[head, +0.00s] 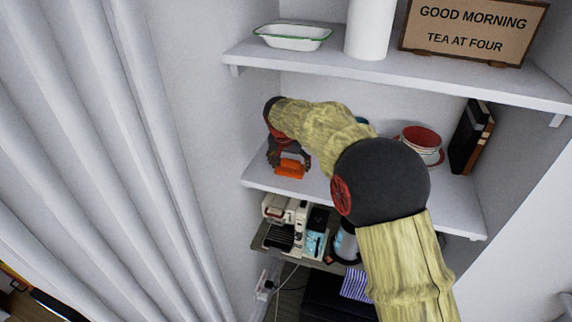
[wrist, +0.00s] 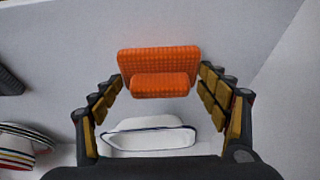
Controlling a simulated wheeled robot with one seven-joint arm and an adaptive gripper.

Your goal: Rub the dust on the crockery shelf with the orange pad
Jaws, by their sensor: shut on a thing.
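The orange pad (head: 289,168) is at the left end of the middle shelf. It also shows in the wrist view (wrist: 158,60), between my fingertips. My gripper (head: 283,160) is shut on the pad, low at the left part of the shelf. I cannot tell if the pad touches the board. The crockery shelf (head: 260,180) is a pale board; my arm covers much of its middle. No dust can be made out on it. A white dish with a dark blue rim (wrist: 150,138) shows beyond the pad in the wrist view.
Red and white crockery (head: 421,138) and dark books (head: 468,138) stand to the right. The upper shelf (head: 450,78) holds an enamel dish (head: 292,37), a white cylinder (head: 369,28) and a sign (head: 473,30). Appliances (head: 290,225) stand below. The left wall is close.

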